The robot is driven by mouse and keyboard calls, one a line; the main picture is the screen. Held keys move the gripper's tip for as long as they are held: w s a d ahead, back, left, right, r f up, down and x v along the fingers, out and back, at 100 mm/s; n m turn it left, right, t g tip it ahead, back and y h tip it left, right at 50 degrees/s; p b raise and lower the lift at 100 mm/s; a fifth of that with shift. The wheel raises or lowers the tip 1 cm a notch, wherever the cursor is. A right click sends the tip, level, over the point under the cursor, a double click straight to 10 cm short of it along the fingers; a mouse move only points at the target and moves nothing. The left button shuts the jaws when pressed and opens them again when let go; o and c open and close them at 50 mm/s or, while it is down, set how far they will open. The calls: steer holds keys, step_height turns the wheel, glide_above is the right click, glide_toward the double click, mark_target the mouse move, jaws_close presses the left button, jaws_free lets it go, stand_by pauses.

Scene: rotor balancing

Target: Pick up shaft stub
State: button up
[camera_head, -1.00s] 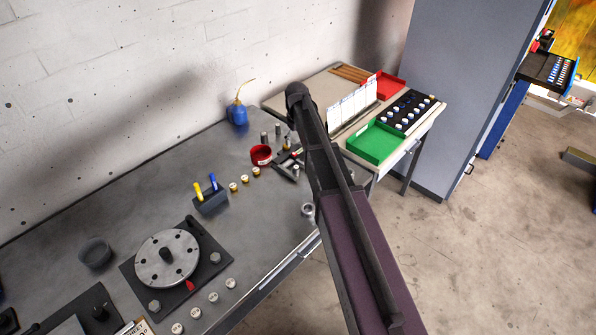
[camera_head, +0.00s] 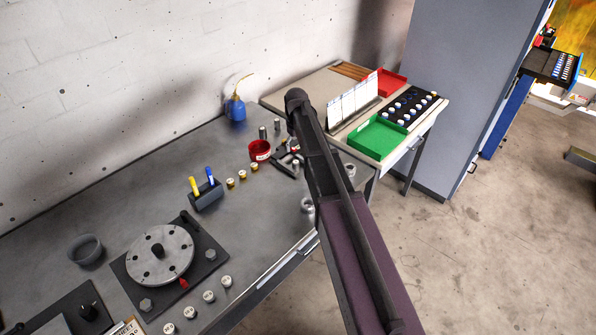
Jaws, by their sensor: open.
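Upright grey metal cylinders that look like shaft stubs stand at the back right of the grey bench, one (camera_head: 263,132) behind the red cup and one (camera_head: 277,125) just right of it. Which of them is the shaft stub I cannot tell for sure. A dark, forked shape that looks like my gripper (camera_head: 288,160) shows beside my arm, right of the red cup, with its jaws apart. A small grey cylinder (camera_head: 296,165) shows close by it; I cannot tell whether they touch. My arm hides part of this area.
A red cup (camera_head: 260,150), small brass pieces (camera_head: 242,175), a pen holder (camera_head: 207,195) and a blue oil can (camera_head: 236,109) stand on the bench. A round rotor plate (camera_head: 160,254) is at the front left. A green tray (camera_head: 377,137) sits on the side table. Mid-bench is mostly clear.

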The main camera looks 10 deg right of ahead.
mark_target(296, 162)
steer(key=shift+f+b, duration=1.25)
steer(key=shift+f, duration=0.25)
steer(key=shift+a+f+b, duration=0.15)
steer(key=shift+f+b, duration=2.45)
jaws_close()
